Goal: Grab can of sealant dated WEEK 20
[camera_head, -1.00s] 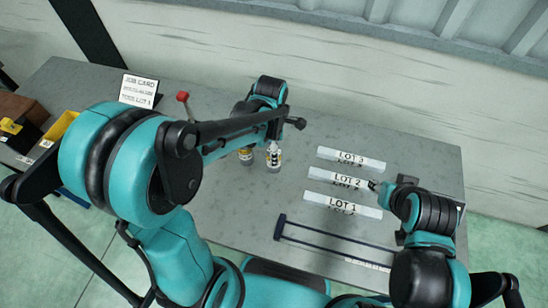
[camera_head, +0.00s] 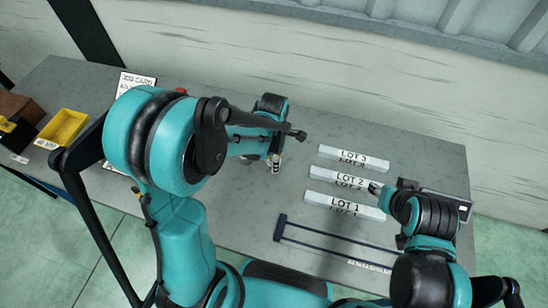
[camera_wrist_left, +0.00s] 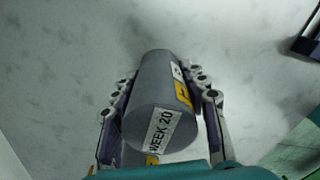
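In the left wrist view a grey can (camera_wrist_left: 162,95) with a white "WEEK 20" label and a yellow-black label lies between the fingers of my left gripper (camera_wrist_left: 161,78). The fingers flank it closely on both sides; whether they press on it is unclear. In the head view my left arm covers most of this spot, and part of a can (camera_head: 273,164) with a pale and dark label shows below the wrist. A second can is not visible there. My right gripper (camera_head: 374,187) is beside the LOT 2 bar, its fingers too small to read.
White bars marked LOT 3 (camera_head: 353,159), LOT 2 (camera_head: 337,179) and LOT 1 (camera_head: 344,205) lie on the grey table (camera_head: 225,205). A dark frame (camera_head: 330,243) lies in front. A job card (camera_head: 134,85) and a yellow bin (camera_head: 64,127) are at left.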

